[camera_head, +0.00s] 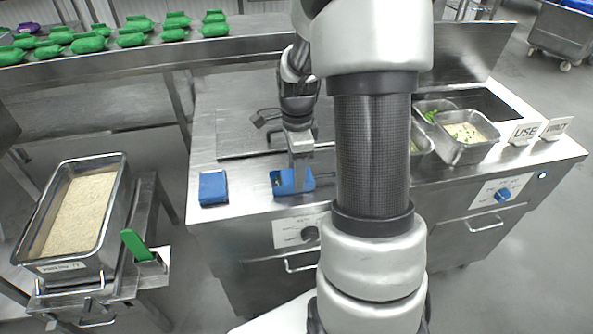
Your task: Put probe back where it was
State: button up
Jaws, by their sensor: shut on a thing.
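My gripper (299,172) points down over the left part of the steel counter, at an open blue holder (307,183) near the counter's front edge. Its narrow fingers are closed together and reach to the holder. What they hold is very small and mostly hidden by the fingers; it appears to be the probe. I cannot tell whether its tip is inside the holder or just above it. A small greenish spot shows inside the holder, left of the fingers. A second blue block (213,188) lies flat to the left.
A steel pan of rice (45,262) stands on a lower stand at left, with a green-handled tool (134,245) beside it. Food pans (484,152) and white signs (526,132) stand at right. Green bundles (88,44) line the back shelf. My arm hides the counter's middle.

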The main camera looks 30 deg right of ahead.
jog(key=shift+f, duration=0.2)
jog(key=o, duration=1)
jog(key=shift+r, duration=0.1)
jog(key=shift+o, duration=0.2)
jog(key=shift+r, duration=0.1)
notch_tip(320, 180, up, 12)
jog(key=p, duration=0.1)
jog(key=shift+p, duration=0.35)
jog(key=shift+r, duration=0.1)
